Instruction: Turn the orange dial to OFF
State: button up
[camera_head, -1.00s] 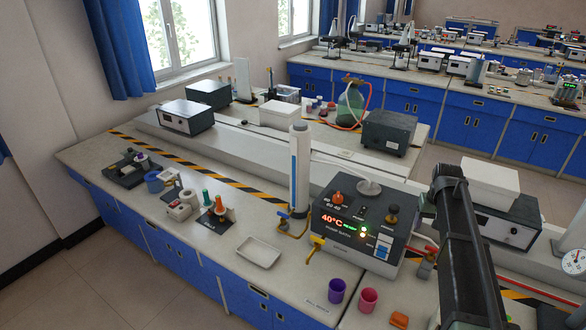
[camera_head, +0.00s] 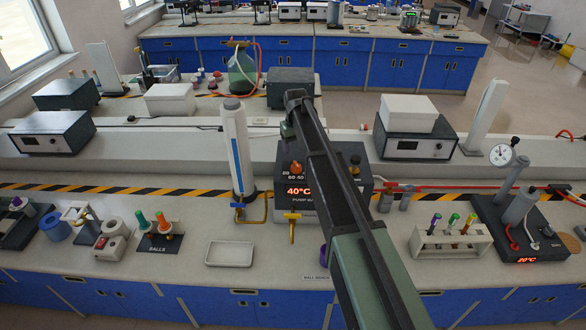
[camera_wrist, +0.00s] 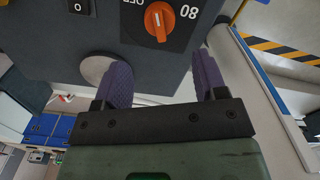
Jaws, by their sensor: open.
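The orange dial (camera_wrist: 160,22) is near the top of the wrist view, on the dark face of the pump unit (camera_wrist: 175,65). It has a pale pointer mark. An "80" label is to its right, and lettering at its upper left is cut off by the frame edge. My gripper (camera_wrist: 161,70) is open, with purple fingers spread below the dial. Nothing is between them, and they look apart from the dial. In the head view, the dial (camera_head: 296,168) sits above the red 40°C display (camera_head: 299,190).
A white cylinder (camera_head: 237,155) stands left of the unit, with a yellow valve (camera_head: 292,226) in front. An empty white tray (camera_head: 230,253) lies at the front. A tube rack (camera_head: 450,243) is to the right. A round grey disc (camera_wrist: 98,68) lies near my left finger.

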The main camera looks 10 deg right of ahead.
aim_at(295, 162)
notch_tip(295, 162, down, 8)
jog(key=b, duration=0.6)
jog(key=shift+f+b, duration=0.25)
jog(key=shift+b, duration=0.15)
jog(key=shift+r, duration=0.1)
jog(key=shift+r, duration=0.1)
jog(key=shift+c, duration=0.3)
jog(key=c, duration=0.8)
